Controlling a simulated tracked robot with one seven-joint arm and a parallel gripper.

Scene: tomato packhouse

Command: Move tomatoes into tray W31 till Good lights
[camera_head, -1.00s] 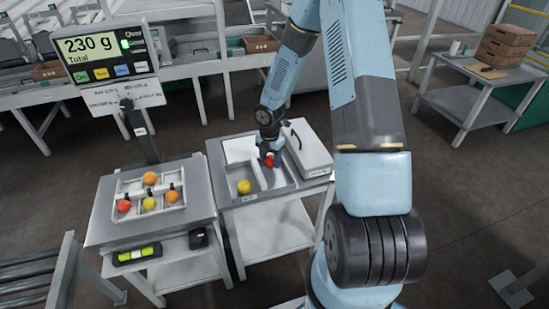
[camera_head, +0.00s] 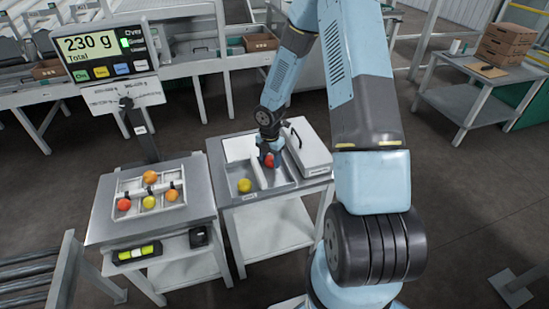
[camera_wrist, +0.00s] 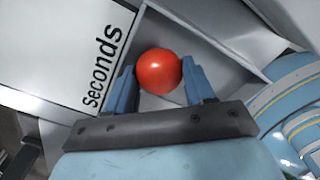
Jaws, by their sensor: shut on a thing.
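In the head view a compartment tray (camera_head: 131,192) sits on the scale at left, holding a red tomato (camera_head: 124,204), a yellow one (camera_head: 149,202) and two orange ones (camera_head: 150,178) (camera_head: 172,195). The scale display (camera_head: 93,52) reads 230 g Total, with a green light lit on the middle row, apparently Good. My gripper (camera_head: 269,157) is over the right-hand table, shut on a red tomato (camera_wrist: 159,72) that sits between the blue fingers in the wrist view. A yellow tomato (camera_head: 245,186) lies in the left bin beside it. Tray label W31 is not legible.
A panel marked "seconds" (camera_wrist: 85,40) lies beside my gripper in the wrist view. A pale lidded box (camera_head: 308,150) stands right of my gripper. The display post (camera_head: 143,135) rises behind the tray. A roller conveyor (camera_head: 35,275) is at lower left.

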